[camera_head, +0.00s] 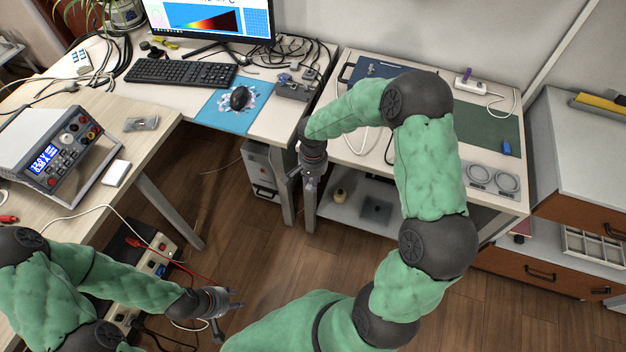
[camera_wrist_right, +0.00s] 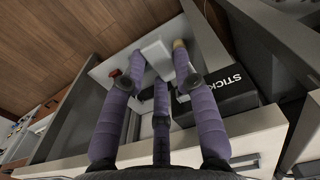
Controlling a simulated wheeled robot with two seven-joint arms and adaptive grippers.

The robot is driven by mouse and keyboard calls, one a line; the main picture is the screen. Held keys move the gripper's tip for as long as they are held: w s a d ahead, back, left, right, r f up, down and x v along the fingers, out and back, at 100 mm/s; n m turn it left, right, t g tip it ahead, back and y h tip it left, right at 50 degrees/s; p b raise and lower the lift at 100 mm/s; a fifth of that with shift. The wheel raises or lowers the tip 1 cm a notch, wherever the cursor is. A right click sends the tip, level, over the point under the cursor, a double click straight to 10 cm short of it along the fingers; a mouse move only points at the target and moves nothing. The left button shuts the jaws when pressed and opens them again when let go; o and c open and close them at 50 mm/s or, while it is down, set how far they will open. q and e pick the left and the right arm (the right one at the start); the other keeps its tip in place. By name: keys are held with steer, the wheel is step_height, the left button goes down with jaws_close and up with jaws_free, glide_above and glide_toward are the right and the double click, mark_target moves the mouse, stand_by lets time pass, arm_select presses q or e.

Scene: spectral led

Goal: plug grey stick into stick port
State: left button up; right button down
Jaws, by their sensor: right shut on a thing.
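My right gripper (camera_wrist_right: 160,58) is shut on a small grey stick (camera_wrist_right: 156,50), seen between its purple fingertips in the right wrist view. A black block lettered "STICK" (camera_wrist_right: 232,82) lies just right of the fingers there; any port opening in it is not clear. In the head view the right gripper (camera_head: 312,172) hangs by the left front edge of the white table, pointing down, and the stick cannot be made out. My left gripper (camera_head: 234,309) is at the lower left with its fingers spread, empty, above the floor.
The white table (camera_head: 350,148) bears a white power strip (camera_head: 471,85), a blue piece (camera_head: 507,147) and cable coils. A computer tower (camera_head: 261,168) stands beneath the desk at left. Open floor lies between the benches.

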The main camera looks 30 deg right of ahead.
steer(key=shift+w+d, duration=0.15)
steer(key=shift+w+d, duration=0.65)
steer(key=shift+d, duration=0.15)
steer(key=shift+w+r, duration=0.1)
stand_by(0.6)
steer(key=c, duration=0.9)
jaws_free()
steer(key=shift+d+r, duration=0.1)
steer(key=shift+r, duration=0.05)
steer(key=shift+w+r, duration=0.15)
steer(key=shift+r, duration=0.2)
steer(key=r, duration=1)
steer(key=shift+s+a+r, duration=0.2)
steer(key=shift+s+r, duration=0.05)
steer(key=shift+r, duration=0.15)
